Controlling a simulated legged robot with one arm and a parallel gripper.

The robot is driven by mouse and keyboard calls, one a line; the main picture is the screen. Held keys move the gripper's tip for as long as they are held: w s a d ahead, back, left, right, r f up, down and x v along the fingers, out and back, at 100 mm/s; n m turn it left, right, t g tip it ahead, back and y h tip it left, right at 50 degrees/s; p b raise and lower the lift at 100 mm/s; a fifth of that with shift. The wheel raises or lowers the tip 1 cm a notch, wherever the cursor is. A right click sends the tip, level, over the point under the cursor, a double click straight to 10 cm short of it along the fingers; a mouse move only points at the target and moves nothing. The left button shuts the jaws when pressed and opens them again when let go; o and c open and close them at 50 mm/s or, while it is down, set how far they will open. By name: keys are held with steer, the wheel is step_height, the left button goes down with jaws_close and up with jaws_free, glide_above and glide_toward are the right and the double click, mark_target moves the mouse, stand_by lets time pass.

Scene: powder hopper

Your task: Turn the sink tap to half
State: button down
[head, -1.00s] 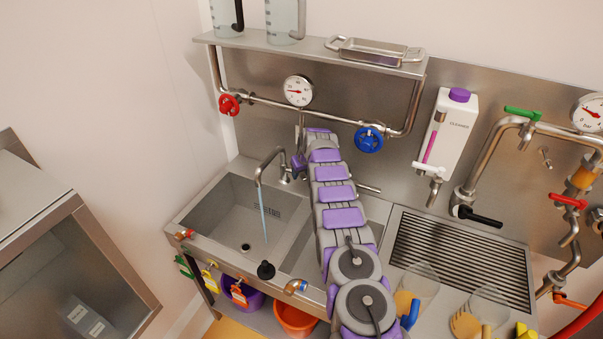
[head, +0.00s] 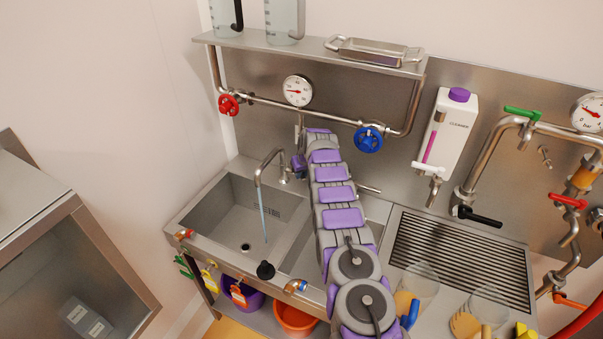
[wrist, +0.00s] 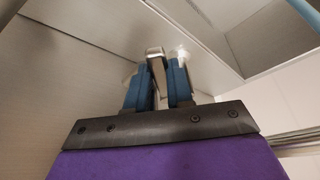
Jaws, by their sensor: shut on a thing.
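The sink tap (head: 262,168) is a curved metal spout at the back of the left sink basin (head: 222,212). A thin blue stream of water (head: 263,220) falls from it into the basin. My gripper (head: 297,165) is beside the tap's base, mostly hidden by my arm in the head view. In the wrist view, the blue fingers of my gripper (wrist: 167,82) are closed around a narrow metal lever, the tap handle (wrist: 155,58). The handle's angle is hard to judge.
A red valve wheel (head: 229,104) and a blue valve wheel (head: 369,139) sit on the pipe above, with a round gauge (head: 297,91) between them. A cleaner bottle (head: 449,135) hangs to the right. A black plug knob (head: 265,271) is at the sink's front edge.

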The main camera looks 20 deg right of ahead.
steer(key=shift+r, duration=0.1)
steer(key=shift+a, duration=0.15)
steer(key=shift+a+m, duration=0.15)
steer(key=shift+m, duration=0.35)
steer(key=c, duration=1)
jaws_free()
steer(key=v, duration=1.7)
steer(key=shift+a, duration=0.25)
